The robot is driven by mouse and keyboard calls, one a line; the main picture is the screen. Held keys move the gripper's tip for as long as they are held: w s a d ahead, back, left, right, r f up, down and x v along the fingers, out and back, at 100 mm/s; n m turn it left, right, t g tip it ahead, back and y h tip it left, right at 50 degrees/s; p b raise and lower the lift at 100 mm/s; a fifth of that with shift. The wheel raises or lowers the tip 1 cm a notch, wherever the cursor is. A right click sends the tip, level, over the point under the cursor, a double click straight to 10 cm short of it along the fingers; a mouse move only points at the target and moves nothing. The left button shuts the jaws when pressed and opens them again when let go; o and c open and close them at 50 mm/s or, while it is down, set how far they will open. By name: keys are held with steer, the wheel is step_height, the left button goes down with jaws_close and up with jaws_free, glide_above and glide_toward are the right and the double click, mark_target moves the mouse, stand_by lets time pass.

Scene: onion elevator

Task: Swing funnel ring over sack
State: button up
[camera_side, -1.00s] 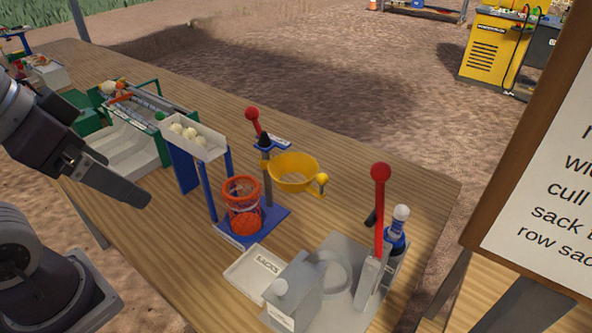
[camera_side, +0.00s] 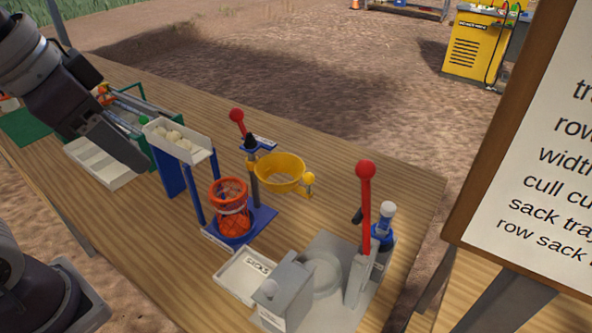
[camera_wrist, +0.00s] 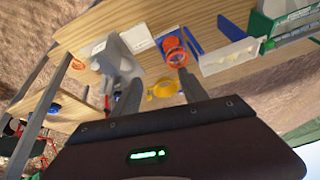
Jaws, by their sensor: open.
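The yellow funnel ring (camera_side: 281,173) is held out to the right of its blue post, with a small yellow knob (camera_side: 309,179) at its right end. It also shows in the wrist view (camera_wrist: 163,89), between and beyond my fingers. The orange mesh sack (camera_side: 232,215) hangs open-topped in an orange hoop on the blue base (camera_side: 262,219); the ring is beside it, not above it. The sack also shows in the wrist view (camera_wrist: 174,52). My gripper (camera_wrist: 156,88) is open and empty, apart from the ring.
A white chute (camera_side: 180,140) with pale onions stands left of the sack. A red-knobbed lever (camera_side: 237,115) rises behind the ring. A grey machine (camera_side: 325,275) with a tall red handle (camera_side: 366,200) stands front right, by a white sacks tray (camera_side: 239,280). Table right of the ring is clear.

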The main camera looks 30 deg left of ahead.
steer(key=w+d+m, duration=0.1)
steer(key=w, duration=0.3)
steer(key=w+d+m+g, duration=0.1)
steer(key=w, duration=0.2)
steer(key=w+d+m, duration=0.1)
steer(key=w+m, duration=0.1)
steer(key=w, duration=0.2)
steer(key=shift+w+d+r+g, duration=0.15)
steer(key=shift+w+d+g, duration=0.15)
steer(key=shift+d, duration=0.1)
steer(key=shift+c, duration=0.3)
steer(key=m+g+y, duration=0.1)
steer(key=m, duration=0.5)
glide_toward(309, 174)
steer(key=f, duration=0.1)
steer(key=x, duration=0.8)
steer(key=shift+w+f, duration=0.1)
jaws_close()
